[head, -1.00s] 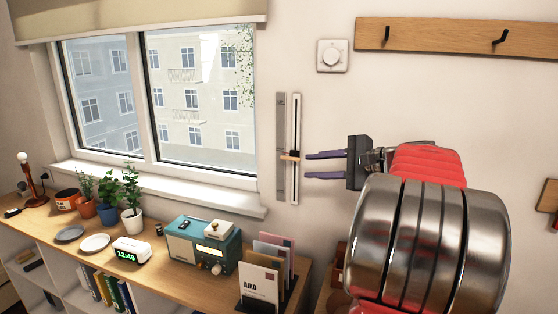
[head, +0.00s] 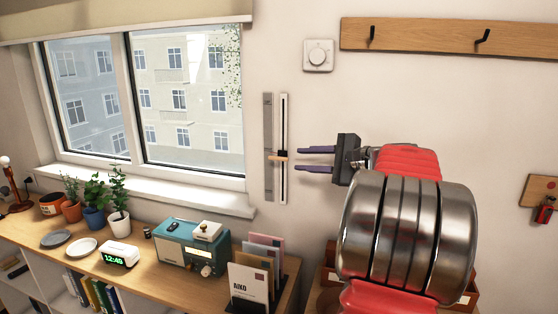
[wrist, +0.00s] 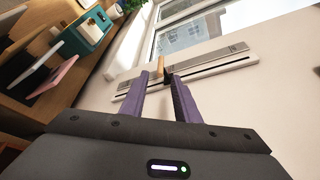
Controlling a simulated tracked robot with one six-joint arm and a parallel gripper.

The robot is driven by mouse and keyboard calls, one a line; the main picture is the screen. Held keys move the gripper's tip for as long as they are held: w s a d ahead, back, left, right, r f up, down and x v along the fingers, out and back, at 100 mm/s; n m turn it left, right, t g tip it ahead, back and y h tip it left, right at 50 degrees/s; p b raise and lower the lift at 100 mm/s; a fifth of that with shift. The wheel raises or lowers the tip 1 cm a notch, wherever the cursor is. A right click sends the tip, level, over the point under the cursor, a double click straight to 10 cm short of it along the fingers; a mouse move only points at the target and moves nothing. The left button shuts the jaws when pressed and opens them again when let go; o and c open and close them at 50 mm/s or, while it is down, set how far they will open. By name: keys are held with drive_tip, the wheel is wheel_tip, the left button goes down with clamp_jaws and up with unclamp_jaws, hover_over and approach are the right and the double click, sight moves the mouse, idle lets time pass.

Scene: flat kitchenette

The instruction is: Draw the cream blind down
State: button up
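The cream blind (head: 125,22) is rolled high, covering only the top of the window. Right of the window, a white vertical track (head: 284,180) with a dark slot carries a small orange-tan slider handle (head: 279,156), a little below mid-height. A grey marked strip (head: 268,125) runs beside it. My gripper (head: 299,159) is open and empty just right of the handle, its two purple fingers pointing at it, one above and one below its level. A small gap shows between fingertips and handle. In the wrist view the handle (wrist: 160,66) appears between the fingertips (wrist: 156,75).
A wooden counter (head: 150,262) below the window holds a teal radio (head: 187,246), a clock (head: 119,255), plants, plates and a letter rack (head: 258,275). The wall around the track is clear.

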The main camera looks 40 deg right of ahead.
sight(285, 159)
drive_tip(key=x, duration=0.9)
drive_tip(key=shift+w+a, duration=0.15)
drive_tip(key=shift+w, duration=0.2)
drive_tip(key=shift+c, duration=0.6)
clamp_jaws()
